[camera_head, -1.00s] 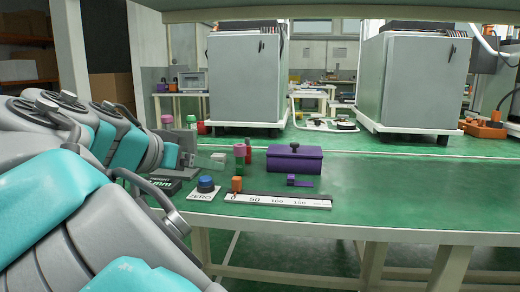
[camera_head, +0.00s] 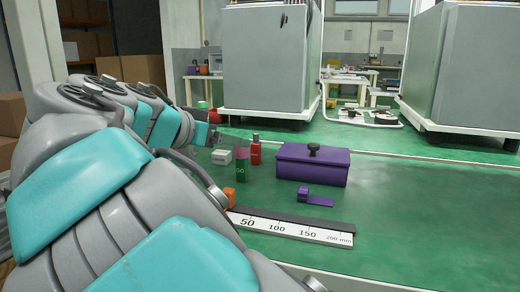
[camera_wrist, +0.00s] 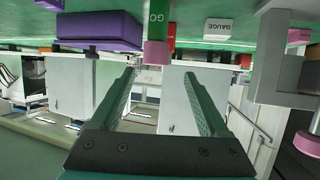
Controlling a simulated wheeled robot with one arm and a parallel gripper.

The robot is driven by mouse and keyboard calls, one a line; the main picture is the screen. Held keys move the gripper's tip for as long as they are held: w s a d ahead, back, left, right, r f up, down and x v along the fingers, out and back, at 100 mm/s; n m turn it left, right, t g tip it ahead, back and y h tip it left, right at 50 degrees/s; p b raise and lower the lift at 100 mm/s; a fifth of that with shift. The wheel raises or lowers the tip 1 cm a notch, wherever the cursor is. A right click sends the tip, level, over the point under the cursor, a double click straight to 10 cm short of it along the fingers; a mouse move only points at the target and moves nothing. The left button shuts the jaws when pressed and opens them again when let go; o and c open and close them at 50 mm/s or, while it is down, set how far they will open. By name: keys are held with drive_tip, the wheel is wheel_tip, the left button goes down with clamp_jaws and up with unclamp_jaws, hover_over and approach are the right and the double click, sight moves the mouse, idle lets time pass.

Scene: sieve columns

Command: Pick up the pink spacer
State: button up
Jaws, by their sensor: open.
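A pink piece (camera_head: 241,152) sits on top of the green block marked GO (camera_head: 241,172), on the green bench. In the wrist view, which is upside down, the pink piece (camera_wrist: 156,54) shows against the GO block (camera_wrist: 157,22), ahead of the fingertips. Two more pink pieces (camera_wrist: 299,35) (camera_wrist: 308,143) show at the right of the wrist view, near a grey bracket; which one is the spacer I cannot tell. My gripper (camera_wrist: 160,90) is open, with nothing between its two fingers. In the head view my arm hides part of the bench's left side.
A purple box (camera_head: 313,163) stands right of the GO block, and a small purple piece (camera_head: 314,198) lies in front of it. A white ruler (camera_head: 290,230) and an orange block (camera_head: 230,197) are nearer. A red bottle (camera_head: 256,152) stands behind. The bench's right side is clear.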

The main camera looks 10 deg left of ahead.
sight(240, 158)
drive_tip(key=w+d+f, duration=0.2)
drive_tip(key=w, duration=0.1)
drive_tip(key=shift+f, duration=0.2)
drive_tip(key=shift+w+d+f, duration=0.1)
drive_tip(key=shift+w, duration=0.3)
clamp_jaws()
